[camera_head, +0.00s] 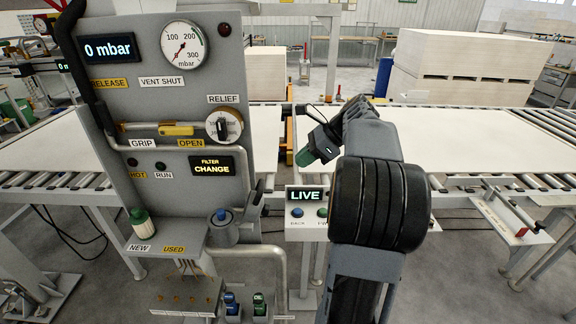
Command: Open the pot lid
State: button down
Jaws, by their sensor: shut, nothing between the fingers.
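The grey pot (224,235) sits at the right end of the panel's shelf. A blue piece (222,214) shows at its top; I cannot tell whether it is a lid knob or something inside. A dark upright lever (258,196) stands just right of the pot. My gripper (305,156) is up and to the right of the pot, apart from it, pointing down and left. It is shut and empty, with its tips small in view.
A white bottle with a green top (141,223) stands left on the shelf by NEW and USED labels. The gauge (184,45) reads near zero; the display (212,166) says FILTER CHANGE. A yellow handle (176,130) lies beside OPEN. A bent pipe (279,262) runs below the pot.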

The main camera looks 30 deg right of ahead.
jog(key=shift+s+d+r, duration=0.15)
jog(key=shift+d+r, duration=0.1)
jog(key=shift+r, duration=0.05)
